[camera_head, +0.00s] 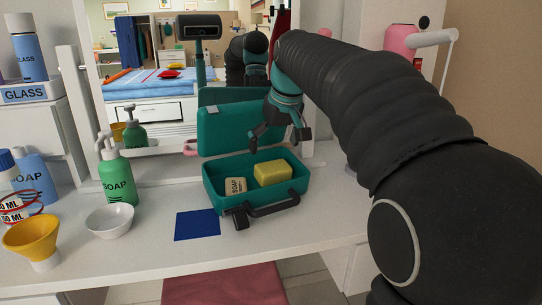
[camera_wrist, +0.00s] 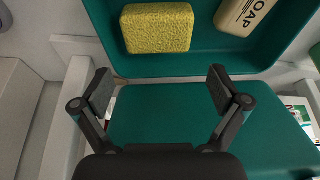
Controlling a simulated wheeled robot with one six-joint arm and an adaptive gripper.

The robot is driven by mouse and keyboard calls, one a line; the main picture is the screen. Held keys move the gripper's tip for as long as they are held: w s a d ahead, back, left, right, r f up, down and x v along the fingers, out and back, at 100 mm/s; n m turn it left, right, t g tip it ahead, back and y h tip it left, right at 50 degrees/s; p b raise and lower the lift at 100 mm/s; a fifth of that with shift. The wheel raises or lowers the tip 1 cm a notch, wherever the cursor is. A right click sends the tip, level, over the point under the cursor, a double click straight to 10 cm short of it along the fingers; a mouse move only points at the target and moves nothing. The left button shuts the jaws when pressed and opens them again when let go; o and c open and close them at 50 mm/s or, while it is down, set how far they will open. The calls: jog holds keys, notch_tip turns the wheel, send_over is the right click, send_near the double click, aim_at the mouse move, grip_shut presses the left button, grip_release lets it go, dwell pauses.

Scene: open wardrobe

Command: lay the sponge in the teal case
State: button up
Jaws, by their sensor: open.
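The teal case (camera_head: 256,203) stands open on the white table, its lid (camera_head: 236,127) raised at the back against the mirror. The yellow sponge (camera_head: 272,173) lies inside the case, on the right side of its tray. In the wrist view the sponge (camera_wrist: 157,28) is at the top, beyond my fingertips. My gripper (camera_head: 268,138) is above the back of the case, in front of the lid.
A bar of soap (camera_head: 236,186) lies left of the sponge in the case. A green soap bottle (camera_head: 115,172), a white bowl (camera_head: 110,220), a yellow funnel (camera_head: 31,235) and a blue square (camera_head: 197,225) are to the left. The case handle (camera_head: 268,209) sticks out in front.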

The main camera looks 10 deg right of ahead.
jog(key=a+v, duration=0.1)
jog(key=v, duration=0.5)
jog(key=s+f+m+t+h, duration=0.1)
jog(key=s+f+m, duration=0.1)
jog(key=s+f, duration=2)
jog(key=s, duration=0.4)
jog(key=shift+s+p, duration=0.2)
jog(key=shift+p, duration=0.1)
jog(key=shift+c, duration=0.3)
